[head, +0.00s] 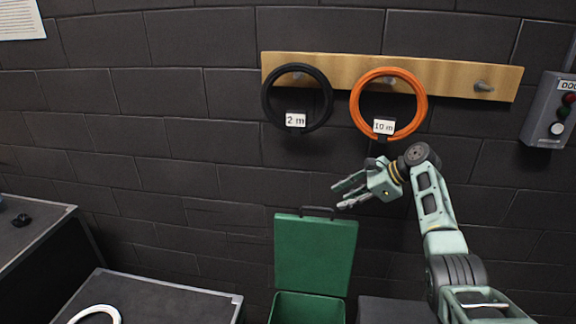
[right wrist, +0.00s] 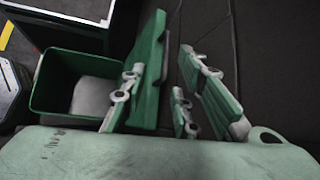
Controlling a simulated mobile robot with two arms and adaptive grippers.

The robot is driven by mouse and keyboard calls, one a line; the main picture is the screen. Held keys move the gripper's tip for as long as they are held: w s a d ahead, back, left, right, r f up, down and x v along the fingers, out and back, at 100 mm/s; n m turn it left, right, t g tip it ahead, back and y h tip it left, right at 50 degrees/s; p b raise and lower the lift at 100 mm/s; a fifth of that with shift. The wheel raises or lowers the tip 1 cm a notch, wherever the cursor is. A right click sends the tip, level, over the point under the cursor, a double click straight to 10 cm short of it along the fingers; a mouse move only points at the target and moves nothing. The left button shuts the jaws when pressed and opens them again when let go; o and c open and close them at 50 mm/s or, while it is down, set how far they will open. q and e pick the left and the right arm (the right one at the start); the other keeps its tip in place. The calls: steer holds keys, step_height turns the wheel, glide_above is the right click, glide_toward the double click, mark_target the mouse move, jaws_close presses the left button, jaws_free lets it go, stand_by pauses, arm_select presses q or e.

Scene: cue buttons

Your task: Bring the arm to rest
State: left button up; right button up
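My right arm (head: 436,215) comes in from the lower right in the head view and reaches up, then bends to the left. My right gripper (head: 340,196) is raised in front of the dark wall, just above the upright lid of the green box. Its fingers are spread with nothing seen between them. The spread fingers also show in the right wrist view (right wrist: 180,62), beside the open green box. My left arm and gripper are in neither view.
An open green box (head: 314,255) stands below the gripper. A wooden rack (head: 440,75) holds a black coil (head: 268,102) and an orange coil (head: 421,100). A button panel (head: 541,112) is at the right. Dark cases (head: 150,300) with a white ring (head: 95,310) are lower left.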

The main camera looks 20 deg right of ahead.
steer(key=s+a+f+n+g+h, duration=0.2)
steer(key=s+a+f+n, duration=0.55)
steer(key=f, duration=0.25)
steer(key=s+a+f+n+g+h, duration=0.25)
steer(key=s+a+f+n, duration=0.35)
steer(key=s+f, duration=0.4)
steer(key=s+a+r+n+t+h, duration=0.1)
steer(key=s+a+n, duration=0.55)
steer(key=s, duration=0.45)
steer(key=s+a+r+n+h, duration=0.1)
steer(key=s+a+r+n, duration=0.1)
steer(key=s+a+n, duration=0.6)
steer(key=s+d+f+m+g+b, duration=0.1)
steer(key=s+f+m+b, duration=0.15)
steer(key=f, duration=2.45)
steer(key=s+d+f, duration=0.1)
steer(key=s+f, duration=0.8)
steer(key=s+d+f+g+b, duration=0.1)
steer(key=s+d+f, duration=0.1)
steer(key=s+f, duration=0.7)
steer(key=shift+s+d+f, duration=0.2)
steer(key=shift+d+f, duration=0.05)
steer(key=shift+f, duration=0.5)
